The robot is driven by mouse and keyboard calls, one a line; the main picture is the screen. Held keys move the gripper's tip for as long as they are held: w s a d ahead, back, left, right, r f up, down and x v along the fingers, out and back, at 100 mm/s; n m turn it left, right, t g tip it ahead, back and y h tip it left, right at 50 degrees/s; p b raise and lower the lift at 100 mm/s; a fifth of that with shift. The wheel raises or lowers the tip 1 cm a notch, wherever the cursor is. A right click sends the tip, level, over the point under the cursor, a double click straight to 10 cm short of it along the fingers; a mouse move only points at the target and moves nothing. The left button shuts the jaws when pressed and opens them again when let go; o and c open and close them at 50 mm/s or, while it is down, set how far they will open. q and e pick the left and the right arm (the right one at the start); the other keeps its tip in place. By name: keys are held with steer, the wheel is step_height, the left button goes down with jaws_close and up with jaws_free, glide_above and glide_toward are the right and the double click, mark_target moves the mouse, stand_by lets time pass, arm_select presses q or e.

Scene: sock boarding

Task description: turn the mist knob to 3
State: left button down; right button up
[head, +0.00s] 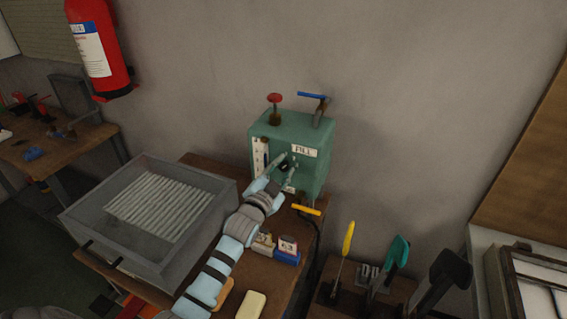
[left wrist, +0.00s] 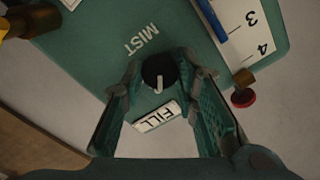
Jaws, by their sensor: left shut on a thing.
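The mist knob (left wrist: 160,69) is a round black knob with a white pointer mark, below the word MIST on the green box in the left wrist view. The pointer points toward the bottom of that picture, roughly toward the FILL plate. No numbers show around the knob. My left gripper (left wrist: 159,73) is shut on the knob, one finger on each side. In the head view my left gripper (head: 284,166) reaches the front of the green box (head: 318,135) and largely hides the knob. My right gripper is not in view.
A white strip (left wrist: 245,30) with 3 and 4 and a blue bar lies beside MIST. Red (head: 275,98) and blue (head: 312,96) handles top the box. A grey, slatted bin (head: 90,222) stands left; a yellow handle (head: 306,210) juts out below the box.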

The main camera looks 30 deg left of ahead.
arm_select(q)
steer(key=m+p, duration=0.2)
steer(key=m, duration=0.1)
steer(key=shift+r, duration=0.3)
steer(key=m+p, duration=0.1)
steer(key=m, duration=0.1)
steer(key=shift+f+m, duration=0.1)
steer(key=shift+m, duration=0.2)
steer(key=m+p, duration=0.1)
steer(key=m, duration=0.1)
steer(key=shift+f+m, duration=0.1)
steer(key=shift+m, duration=0.2)
steer(key=shift+f+m, duration=0.1)
steer(key=shift+m, duration=1)
steer(key=c, duration=1.3)
jaws_free()
steer(key=shift+d+f, duration=0.1)
